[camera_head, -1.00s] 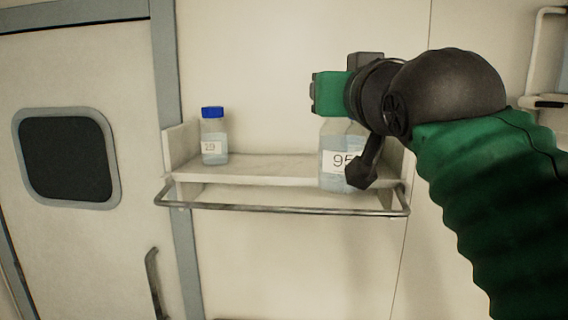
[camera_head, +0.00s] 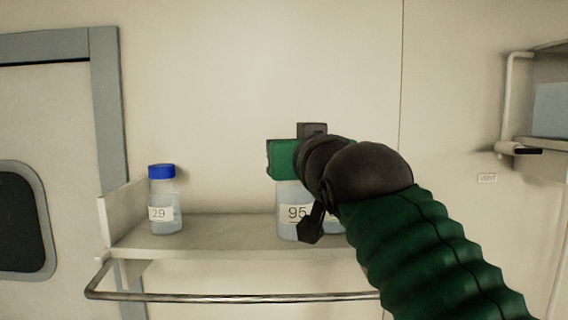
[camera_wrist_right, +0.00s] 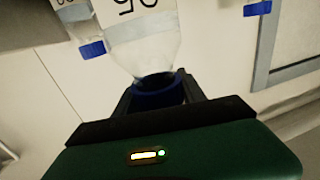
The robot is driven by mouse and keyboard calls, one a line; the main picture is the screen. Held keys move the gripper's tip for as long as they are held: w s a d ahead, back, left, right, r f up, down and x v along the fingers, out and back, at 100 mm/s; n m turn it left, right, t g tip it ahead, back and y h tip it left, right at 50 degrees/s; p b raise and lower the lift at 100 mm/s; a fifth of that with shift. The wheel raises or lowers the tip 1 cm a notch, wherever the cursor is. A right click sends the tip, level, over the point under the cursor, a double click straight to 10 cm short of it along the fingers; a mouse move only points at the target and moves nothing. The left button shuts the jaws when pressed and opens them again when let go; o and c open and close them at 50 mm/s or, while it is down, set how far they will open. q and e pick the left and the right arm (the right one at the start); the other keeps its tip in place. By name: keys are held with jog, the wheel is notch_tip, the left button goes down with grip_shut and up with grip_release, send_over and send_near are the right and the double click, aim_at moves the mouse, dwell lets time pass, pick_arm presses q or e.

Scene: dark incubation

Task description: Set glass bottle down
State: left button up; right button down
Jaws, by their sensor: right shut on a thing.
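The glass bottle labelled 95 (camera_head: 290,212) hangs upright from my right gripper (camera_head: 284,163) at the right part of the white shelf (camera_head: 225,232). In the right wrist view, which is upside down, the gripper (camera_wrist_right: 160,92) is shut on the blue cap (camera_wrist_right: 158,97), with the clear bottle (camera_wrist_right: 145,45) beyond it. The bottle's base appears within the shelf's surface; I cannot tell whether it touches. My arm hides part of its right side. My left gripper is not in view.
A blue-capped bottle labelled 29 (camera_head: 164,200) stands at the shelf's left end. Another bottle (camera_wrist_right: 85,22) is close beside the held one in the wrist view. A metal rail (camera_head: 230,298) runs along the shelf front. The shelf's middle is clear.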

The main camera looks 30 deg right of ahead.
jog(key=w+d+f+p, duration=0.5)
jog(key=w+d+p, duration=0.2)
jog(key=w+p, duration=0.4)
jog(key=shift+w+d+p, duration=0.25)
jog(key=shift+d+p, duration=0.15)
jog(key=shift+p, duration=0.15)
jog(key=c, duration=1.1)
grip_release()
jog(key=shift+f, duration=0.15)
jog(key=shift+o, duration=0.8)
jog(key=shift+a, duration=0.25)
